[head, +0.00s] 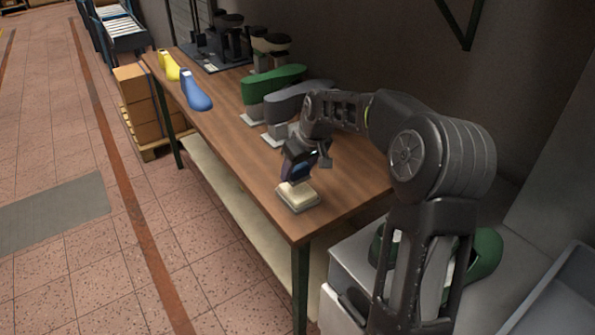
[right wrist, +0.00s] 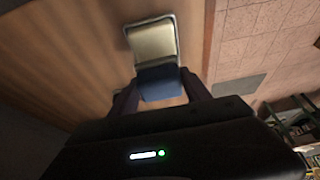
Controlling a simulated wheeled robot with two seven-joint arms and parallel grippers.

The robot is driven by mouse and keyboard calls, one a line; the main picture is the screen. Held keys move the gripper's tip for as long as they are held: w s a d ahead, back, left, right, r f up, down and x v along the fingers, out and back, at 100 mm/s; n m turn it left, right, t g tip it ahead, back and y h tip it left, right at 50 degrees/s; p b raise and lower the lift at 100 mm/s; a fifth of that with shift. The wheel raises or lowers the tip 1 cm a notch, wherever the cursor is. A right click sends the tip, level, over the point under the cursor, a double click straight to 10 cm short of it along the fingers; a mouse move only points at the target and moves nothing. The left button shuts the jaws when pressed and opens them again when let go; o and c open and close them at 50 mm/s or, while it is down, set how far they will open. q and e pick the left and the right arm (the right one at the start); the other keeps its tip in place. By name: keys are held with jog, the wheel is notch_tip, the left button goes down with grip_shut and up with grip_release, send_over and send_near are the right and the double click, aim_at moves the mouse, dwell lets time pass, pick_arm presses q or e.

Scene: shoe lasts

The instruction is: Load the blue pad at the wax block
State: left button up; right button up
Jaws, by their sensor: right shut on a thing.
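The wax block (head: 297,196) is a cream slab in a shallow tray near the front edge of the wooden table. It also shows in the right wrist view (right wrist: 152,42). My right gripper (head: 297,172) is shut on the blue pad (head: 301,170), just above the block. In the right wrist view the pad (right wrist: 158,83) sits between the two fingers, its far edge at the block's near edge. Whether pad and wax touch, I cannot tell. My left gripper is not in view.
A blue shoe last (head: 196,92) and a yellow one (head: 169,66) lie along the table's left edge. Green (head: 273,82) and grey (head: 297,99) lasts stand on pale bases behind my gripper. Dark equipment (head: 213,45) fills the far end. The table left of the block is bare.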

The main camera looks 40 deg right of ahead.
jog(key=shift+r+p, duration=0.9)
jog(key=shift+r, duration=0.7)
jog(key=s+a+f, duration=0.2)
jog(key=a+f, duration=0.1)
jog(key=a, duration=0.8)
jog(key=s+a+f, duration=0.2)
jog(key=a+f, duration=0.1)
jog(key=a, duration=0.9)
jog(key=shift+a, duration=0.15)
